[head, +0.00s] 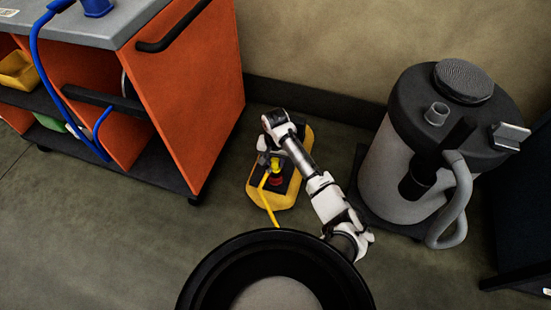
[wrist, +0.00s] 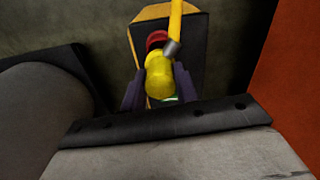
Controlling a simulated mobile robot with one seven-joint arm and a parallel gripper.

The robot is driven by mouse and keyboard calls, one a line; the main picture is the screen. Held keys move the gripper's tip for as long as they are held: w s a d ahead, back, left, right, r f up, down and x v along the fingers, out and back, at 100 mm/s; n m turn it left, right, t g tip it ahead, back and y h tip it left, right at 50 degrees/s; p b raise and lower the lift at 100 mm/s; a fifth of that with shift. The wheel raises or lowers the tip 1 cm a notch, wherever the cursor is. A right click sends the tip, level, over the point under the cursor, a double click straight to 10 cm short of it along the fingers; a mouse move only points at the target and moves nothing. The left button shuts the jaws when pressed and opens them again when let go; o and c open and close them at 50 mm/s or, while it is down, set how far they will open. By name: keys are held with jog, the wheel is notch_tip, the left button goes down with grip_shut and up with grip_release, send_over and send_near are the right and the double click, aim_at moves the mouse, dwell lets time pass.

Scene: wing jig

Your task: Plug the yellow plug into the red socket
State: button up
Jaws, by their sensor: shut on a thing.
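The yellow plug (wrist: 159,76) sits between the two dark fingers of my gripper (wrist: 158,84) in the wrist view, and the gripper is shut on it. A yellow cable (wrist: 176,18) with a grey collar runs up from beside the plug. The red socket (wrist: 157,39) shows just beyond the plug, which covers its near part. I cannot tell whether plug and socket touch. In the head view the plug (head: 275,162) and the red socket (head: 275,180) appear at the yellow and black box (head: 292,192) on the floor, with my gripper (head: 270,160) over it.
An orange cart (head: 195,85) with a grey top and a blue hose (head: 36,75) stands at the left. A grey and black canister vacuum (head: 395,175) with a hose stands close to the right of my arm. A wall is behind. Floor at the lower left is clear.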

jog(key=shift+f, duration=0.1)
dwell(0.3)
jog(key=shift+f, duration=0.35)
jog(key=shift+f+b, duration=0.35)
jog(key=shift+f, duration=1)
dwell(0.3)
jog(key=o, duration=1)
jog(key=shift+r, duration=0.15)
notch_tip(320, 180, up, 14)
jog(key=shift+f+p, duration=0.2)
jog(key=shift+p, duration=0.8)
